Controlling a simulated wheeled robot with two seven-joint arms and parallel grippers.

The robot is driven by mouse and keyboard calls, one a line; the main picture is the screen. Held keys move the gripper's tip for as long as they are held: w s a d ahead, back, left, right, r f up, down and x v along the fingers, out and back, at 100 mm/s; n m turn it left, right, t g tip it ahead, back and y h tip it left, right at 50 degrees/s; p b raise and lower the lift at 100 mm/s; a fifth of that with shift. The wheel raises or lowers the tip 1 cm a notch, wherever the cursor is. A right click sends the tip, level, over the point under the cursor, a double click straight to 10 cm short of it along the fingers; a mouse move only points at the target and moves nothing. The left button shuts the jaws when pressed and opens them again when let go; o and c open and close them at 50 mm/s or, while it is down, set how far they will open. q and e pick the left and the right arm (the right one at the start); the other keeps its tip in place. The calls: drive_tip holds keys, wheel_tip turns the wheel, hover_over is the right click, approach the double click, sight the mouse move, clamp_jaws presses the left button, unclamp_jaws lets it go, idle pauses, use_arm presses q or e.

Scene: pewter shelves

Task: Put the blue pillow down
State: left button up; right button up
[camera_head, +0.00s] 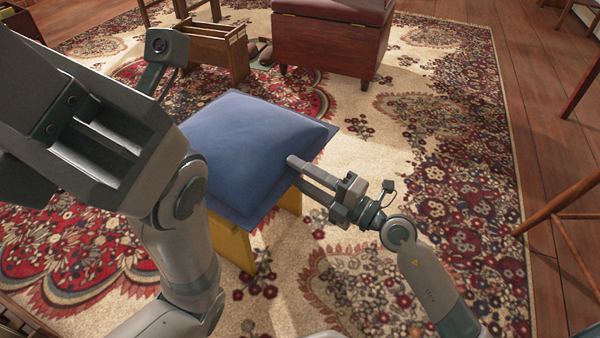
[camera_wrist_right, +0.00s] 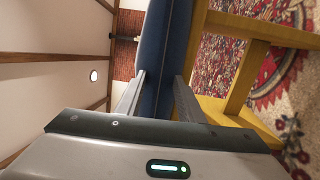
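The blue pillow (camera_head: 247,148) lies over the top of a small yellow stool (camera_head: 238,243); I cannot tell how fully it rests on it. My right gripper (camera_head: 308,180) is at the pillow's near right edge. In the right wrist view its two fingers (camera_wrist_right: 160,95) lie along both faces of the blue pillow (camera_wrist_right: 160,50), with the edge pinched between them. The yellow stool (camera_wrist_right: 240,75) stands right beside the pillow there. My left gripper (camera_head: 75,125) looms large at the left, close to the head camera, and covers part of the pillow's left side; its fingertips do not show clearly.
A patterned rug (camera_head: 440,200) covers the floor. A dark red padded chest (camera_head: 332,40) and a wooden rack (camera_head: 215,50) stand behind the pillow. Wooden chair legs (camera_head: 565,215) are at the right. The rug right of the stool is clear apart from my right arm.

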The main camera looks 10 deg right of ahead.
drive_tip(key=shift+r, duration=0.1)
drive_tip(key=v, duration=0.7)
drive_tip(key=shift+s+d, duration=0.15)
drive_tip(key=shift+s, duration=0.1)
idle(0.5)
drive_tip(key=shift+r, duration=0.15)
